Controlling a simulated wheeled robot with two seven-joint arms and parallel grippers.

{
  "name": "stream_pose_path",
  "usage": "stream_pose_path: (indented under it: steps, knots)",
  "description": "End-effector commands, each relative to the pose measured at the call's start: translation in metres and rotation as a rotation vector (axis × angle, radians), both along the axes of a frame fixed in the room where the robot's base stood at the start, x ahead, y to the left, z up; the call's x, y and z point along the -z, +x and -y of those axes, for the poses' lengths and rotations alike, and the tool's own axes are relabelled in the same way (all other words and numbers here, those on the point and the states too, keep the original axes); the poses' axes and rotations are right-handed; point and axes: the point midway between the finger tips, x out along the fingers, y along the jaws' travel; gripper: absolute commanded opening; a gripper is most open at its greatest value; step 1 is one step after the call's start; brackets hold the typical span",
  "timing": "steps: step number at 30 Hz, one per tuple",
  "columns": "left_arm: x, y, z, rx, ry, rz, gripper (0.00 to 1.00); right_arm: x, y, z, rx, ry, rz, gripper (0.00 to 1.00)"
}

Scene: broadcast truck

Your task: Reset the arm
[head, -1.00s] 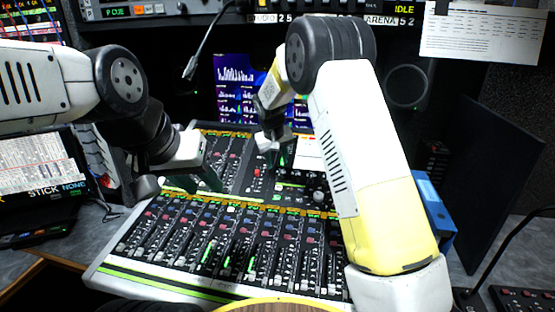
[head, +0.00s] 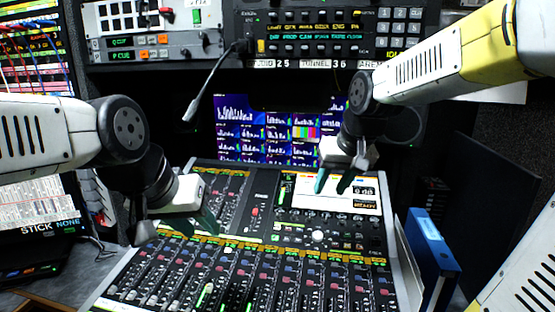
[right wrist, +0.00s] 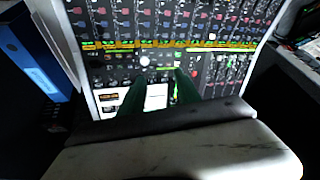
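My right gripper (head: 332,184) hangs in front of the upper right of the mixing console (head: 250,254), over its small white screen (head: 358,198). Its dark green fingers point down and stand apart with nothing between them. In the right wrist view the two fingers (right wrist: 158,90) are also apart, with the console behind them. My left gripper (head: 206,222) is over the console's left part, its dark fingertips pointing down and to the right. The gap between its fingers is not clear, and no held object shows.
A blue binder (head: 432,252) stands right of the console. A rack panel (head: 325,35) is above. A screen (head: 35,205) stands at the left.

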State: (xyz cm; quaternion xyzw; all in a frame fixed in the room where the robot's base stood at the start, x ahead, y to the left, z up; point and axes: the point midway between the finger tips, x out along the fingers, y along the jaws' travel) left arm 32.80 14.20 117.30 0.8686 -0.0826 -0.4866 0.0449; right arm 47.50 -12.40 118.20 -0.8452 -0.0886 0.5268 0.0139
Motion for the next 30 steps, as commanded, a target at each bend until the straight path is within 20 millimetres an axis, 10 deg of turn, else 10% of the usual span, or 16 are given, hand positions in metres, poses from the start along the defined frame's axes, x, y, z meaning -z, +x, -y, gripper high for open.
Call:
stream_pose_path:
  steps: [12, 30]
  knots:
    - [0.000, 0.000, 0.000, 0.000, 0.000, 0.000, 0.36, 0.003, -0.129, 0.019, 0.042, 0.051, 0.075, 0.40]
    - [0.000, 0.000, 0.000, 0.000, 0.000, 0.000, 0.36, 0.009, -0.147, 0.019, 0.048, 0.053, 0.087, 0.40]
